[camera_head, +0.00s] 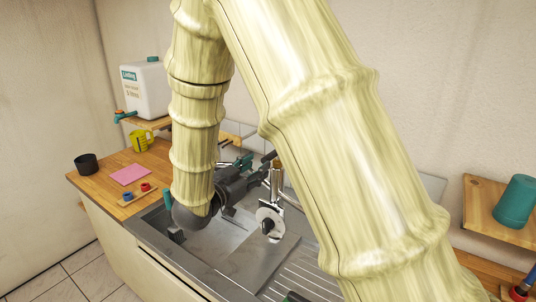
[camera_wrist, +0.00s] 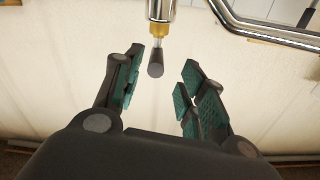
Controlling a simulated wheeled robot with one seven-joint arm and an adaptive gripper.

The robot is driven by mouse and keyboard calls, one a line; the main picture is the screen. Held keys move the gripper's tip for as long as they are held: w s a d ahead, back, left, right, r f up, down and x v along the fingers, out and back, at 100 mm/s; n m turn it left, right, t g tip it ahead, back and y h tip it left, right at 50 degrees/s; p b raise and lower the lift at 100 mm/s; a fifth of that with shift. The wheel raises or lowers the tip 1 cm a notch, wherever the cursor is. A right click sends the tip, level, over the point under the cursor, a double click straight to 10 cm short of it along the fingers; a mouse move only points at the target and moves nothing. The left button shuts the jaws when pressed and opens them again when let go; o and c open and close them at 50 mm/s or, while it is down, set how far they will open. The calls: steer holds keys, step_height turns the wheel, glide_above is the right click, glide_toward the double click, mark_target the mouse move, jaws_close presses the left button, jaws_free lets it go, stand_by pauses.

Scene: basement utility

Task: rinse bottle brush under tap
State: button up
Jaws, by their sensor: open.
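My gripper (camera_wrist: 158,88) is open, with teal pads on its two dark fingers. In the wrist view a dark rounded tip (camera_wrist: 156,68) on a brass collar below a chrome body (camera_wrist: 161,10) stands between or just beyond the fingers; I see no contact. It looks like part of the tap. In the head view my gripper (camera_head: 244,168) is over the sink, left of an upright chrome tap column (camera_head: 277,183). A white disc with a dark knob (camera_head: 268,218) is below it. I cannot make out the bottle brush; my arm hides part of the sink.
A white jug (camera_head: 146,90) stands on a raised shelf at back left. A teal cup (camera_head: 515,202) is on a right shelf. A chrome pipe (camera_wrist: 262,28) runs right of the fingers.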

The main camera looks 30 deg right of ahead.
steer(key=shift+s+d+r+p, duration=0.15)
steer(key=shift+d+r+p, duration=0.15)
steer(key=shift+d, duration=0.25)
steer(key=shift+s+d+r+p, duration=0.1)
steer(key=shift+d+r+p, duration=0.2)
steer(key=shift+d, duration=0.2)
steer(key=x, duration=0.2)
steer(key=p+x, duration=0.1)
steer(key=x, duration=0.1)
steer(key=p+x, duration=0.1)
steer(key=x, duration=0.1)
steer(key=shift+w+d+f, duration=0.1)
steer(key=shift+w+f, duration=0.2)
steer(key=shift+w, duration=0.15)
steer(key=shift+d+p, duration=0.3)
steer(key=shift+p, duration=0.05)
steer(key=shift+w+d+f, duration=0.2)
steer(key=shift+w+d, duration=0.1)
steer(key=shift+w, duration=0.05)
steer(key=shift+s, duration=0.15)
steer(key=shift+r, duration=0.1)
steer(key=shift+c, duration=1.2)
jaws_close()
